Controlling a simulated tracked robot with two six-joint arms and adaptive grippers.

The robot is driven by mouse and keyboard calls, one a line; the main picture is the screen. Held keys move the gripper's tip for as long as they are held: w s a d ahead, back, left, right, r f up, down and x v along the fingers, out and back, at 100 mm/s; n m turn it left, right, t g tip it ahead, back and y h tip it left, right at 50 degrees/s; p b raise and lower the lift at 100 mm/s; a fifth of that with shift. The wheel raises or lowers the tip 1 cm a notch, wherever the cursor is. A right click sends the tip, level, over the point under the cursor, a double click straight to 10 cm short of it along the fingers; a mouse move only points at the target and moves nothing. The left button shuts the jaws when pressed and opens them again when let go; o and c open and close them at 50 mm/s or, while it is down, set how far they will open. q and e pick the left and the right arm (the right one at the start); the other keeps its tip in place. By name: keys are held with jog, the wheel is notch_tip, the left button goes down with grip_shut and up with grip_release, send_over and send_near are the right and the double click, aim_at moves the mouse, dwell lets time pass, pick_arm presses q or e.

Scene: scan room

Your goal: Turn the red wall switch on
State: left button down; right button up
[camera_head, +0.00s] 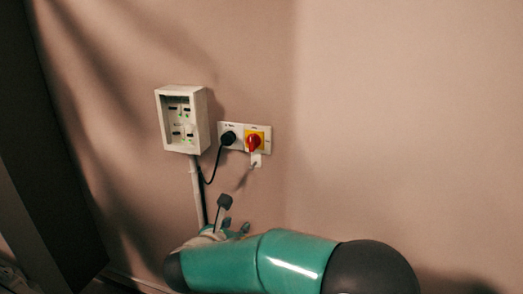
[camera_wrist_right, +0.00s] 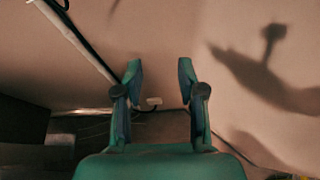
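The red wall switch (camera_head: 254,142) is a red rotary knob on a yellow square, on the right half of a white wall plate. A black plug (camera_head: 228,138) with a black cord sits in the left half of the plate. My right arm comes in from the lower right, and my right gripper (camera_head: 230,215) is below the plate, apart from the switch. In the right wrist view, my right gripper (camera_wrist_right: 159,80) has its two fingers spread with nothing between them. The switch is not seen in that view. My left gripper is not in view.
A white wall box (camera_head: 203,125) with small breakers is mounted left of the plate. A pale conduit (camera_head: 196,190) runs down from it. A white tag (camera_head: 256,160) hangs under the switch. A dark panel (camera_head: 40,160) stands at the far left. The wall to the right is bare.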

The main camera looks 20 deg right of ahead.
notch_tip(320, 180, up, 14)
jog(key=a+n+t+h, duration=0.1)
jog(key=t+h, duration=0.2)
jog(key=t, duration=0.1)
jog(key=p, duration=0.4)
send_near(251, 144)
jog(key=x, duration=0.9)
jog(key=shift+w, duration=0.1)
